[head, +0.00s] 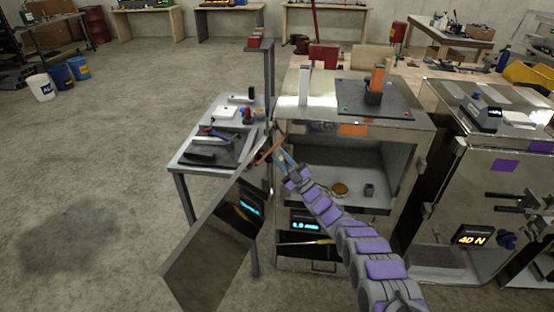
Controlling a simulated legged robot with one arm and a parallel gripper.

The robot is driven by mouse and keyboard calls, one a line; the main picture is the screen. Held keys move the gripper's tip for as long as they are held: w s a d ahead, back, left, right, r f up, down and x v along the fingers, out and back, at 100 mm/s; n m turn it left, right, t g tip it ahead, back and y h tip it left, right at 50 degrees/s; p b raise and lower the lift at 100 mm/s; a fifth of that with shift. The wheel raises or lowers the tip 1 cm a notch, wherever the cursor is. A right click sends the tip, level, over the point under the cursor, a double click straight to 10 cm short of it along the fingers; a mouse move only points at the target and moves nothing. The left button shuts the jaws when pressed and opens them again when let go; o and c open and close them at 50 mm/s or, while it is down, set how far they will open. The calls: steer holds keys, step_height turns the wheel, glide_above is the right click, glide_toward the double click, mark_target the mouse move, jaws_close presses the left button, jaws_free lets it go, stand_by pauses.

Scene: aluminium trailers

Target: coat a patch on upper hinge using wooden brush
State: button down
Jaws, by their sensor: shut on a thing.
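A metal cabinet (300,128) stands at the centre with its door (205,250) swung open to the left. The upper hinge area is at the cabinet's upper left front edge, but the hinge is too small to make out and partly behind my gripper. My arm reaches up from the lower right to that edge. My gripper (277,152) is shut on a thin reddish-brown stick, which looks like the wooden brush (266,152). The brush slants beside the door's top edge. I cannot tell whether its bristles touch the hinge, and no coating can be made out.
A grey side table (178,158) with tools and small containers stands close on the left. Inside the cabinet are a round dish (340,188) and a small dark block (369,190). Another metal cabinet (472,170) stands on the right.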

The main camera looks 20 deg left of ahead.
steer(key=shift+w+d+r+b, duration=0.25)
steer(key=shift+d+r+b, duration=0.2)
steer(key=shift+d+r, duration=0.1)
steer(key=shift+w+d+r+b, duration=0.25)
steer(key=shift+d+r+b, duration=0.2)
steer(key=shift+d, duration=0.1)
stand_by(1.1)
steer(key=s+d+p, duration=0.1)
steer(key=s+p, duration=0.1)
steer(key=s, duration=0.4)
steer(key=shift+d+p, duration=0.15)
steer(key=shift+p, duration=0.15)
stand_by(0.4)
